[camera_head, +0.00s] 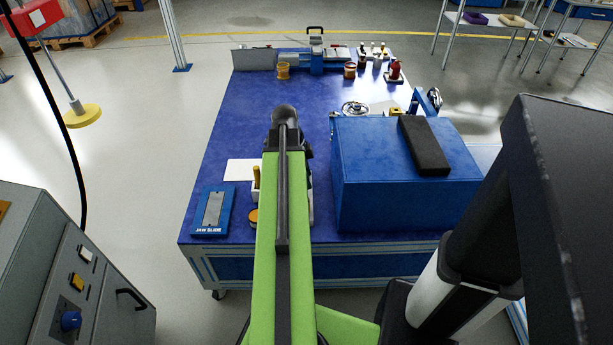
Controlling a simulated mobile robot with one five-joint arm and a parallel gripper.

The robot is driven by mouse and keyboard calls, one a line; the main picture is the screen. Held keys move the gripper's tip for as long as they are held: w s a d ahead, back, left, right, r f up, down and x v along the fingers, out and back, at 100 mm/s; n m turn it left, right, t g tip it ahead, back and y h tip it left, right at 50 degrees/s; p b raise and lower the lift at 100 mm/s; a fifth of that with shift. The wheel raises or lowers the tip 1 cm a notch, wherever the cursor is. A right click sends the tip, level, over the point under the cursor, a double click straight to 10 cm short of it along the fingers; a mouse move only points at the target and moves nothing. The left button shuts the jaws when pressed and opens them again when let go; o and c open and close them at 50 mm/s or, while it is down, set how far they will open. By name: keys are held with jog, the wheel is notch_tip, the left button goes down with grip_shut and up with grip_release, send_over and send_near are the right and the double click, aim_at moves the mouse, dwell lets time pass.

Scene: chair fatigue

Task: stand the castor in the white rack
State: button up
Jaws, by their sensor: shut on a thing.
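My green arm (268,250) reaches forward over the blue table, and my gripper (288,138) at its far end is seen from behind. It is shut on a grey, rounded thing that looks like the castor (285,113), which sticks out past the gripper above the table. The fingertips and the lower part of the castor are hidden. A white piece that looks like the white rack (309,201) shows at the right edge of my arm, nearer than the gripper. Most of it is hidden behind the arm, so its slots cannot be seen.
A big blue box (375,175) with a black pad (424,146) on top stands right of my arm. A blue jaw-slide tray (211,212) and a white sheet (241,170) lie left. Pots and tools line the far edge. The left middle of the table (235,120) is clear.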

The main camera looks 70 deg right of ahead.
jog(key=shift+w+b+x, duration=0.2)
jog(key=shift+b+x, duration=0.65)
jog(key=shift+b, duration=0.05)
jog(key=shift+w+b+x, duration=0.2)
jog(key=shift+b+x, duration=0.65)
jog(key=shift+b, duration=0.05)
jog(key=o, duration=1.3)
jog(key=shift+a, duration=0.15)
jog(key=shift+o, duration=0.2)
jog(key=p+v, duration=1.7)
jog(key=shift+r, duration=0.2)
jog(key=shift+w+f, duration=0.1)
